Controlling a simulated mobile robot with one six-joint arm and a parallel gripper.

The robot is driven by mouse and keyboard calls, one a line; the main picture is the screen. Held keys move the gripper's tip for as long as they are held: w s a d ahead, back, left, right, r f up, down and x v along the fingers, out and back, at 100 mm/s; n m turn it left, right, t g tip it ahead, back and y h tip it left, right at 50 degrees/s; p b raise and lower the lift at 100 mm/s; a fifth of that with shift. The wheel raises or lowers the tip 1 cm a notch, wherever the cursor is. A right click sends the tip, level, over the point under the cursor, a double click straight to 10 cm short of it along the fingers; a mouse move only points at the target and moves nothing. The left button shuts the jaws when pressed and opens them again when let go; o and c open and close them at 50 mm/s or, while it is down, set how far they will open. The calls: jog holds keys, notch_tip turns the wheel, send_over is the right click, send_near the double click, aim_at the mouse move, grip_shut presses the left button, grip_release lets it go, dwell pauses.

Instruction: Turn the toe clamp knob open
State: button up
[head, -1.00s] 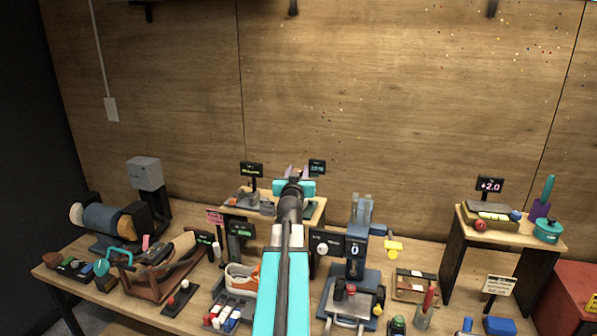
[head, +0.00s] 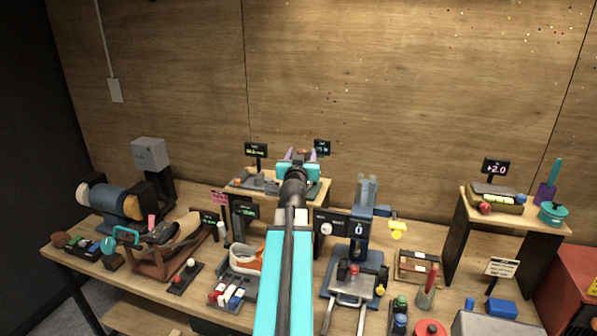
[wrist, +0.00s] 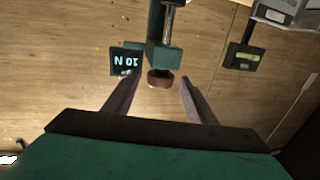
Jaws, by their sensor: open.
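The toe clamp knob (wrist: 160,79) is a short reddish-brown cylinder in the middle of the wrist view. It sits at the end of a green clamp body (wrist: 160,52) with a metal rod (wrist: 168,18). My gripper (wrist: 159,84) is open, with one finger on each side of the knob. Gaps show between the knob and both fingers; I cannot tell the depth exactly. In the head view my gripper (head: 299,154) is over the small raised wooden shelf (head: 318,189), and my arm hides much of the clamp.
A small dark display (wrist: 125,61) stands close beside the clamp, near one finger. Another display (wrist: 243,56) is farther right. In the head view a white-and-orange sneaker (head: 246,259) and a blue-grey press (head: 358,260) flank my arm on the crowded bench.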

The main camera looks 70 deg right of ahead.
jog(key=b+v, duration=0.1)
jog(key=v, duration=0.1)
jog(key=b+v, duration=0.1)
jog(key=shift+s+a+f, duration=0.1)
jog(key=shift+a+f, duration=0.1)
jog(key=shift+a, duration=0.15)
jog(key=shift+b, duration=0.75)
jog(key=b, duration=0.4)
jog(key=shift+s+a, duration=0.25)
jog(key=shift+a, duration=0.15)
jog(key=a+b, duration=0.1)
jog(key=b, duration=0.5)
jog(key=shift+a, duration=0.4)
jog(key=shift+b+v, duration=2.7)
jog(key=shift+b, duration=1.4)
jog(key=shift+s+r, duration=0.1)
jog(key=shift+s, duration=0.05)
jog(key=shift+r, duration=0.15)
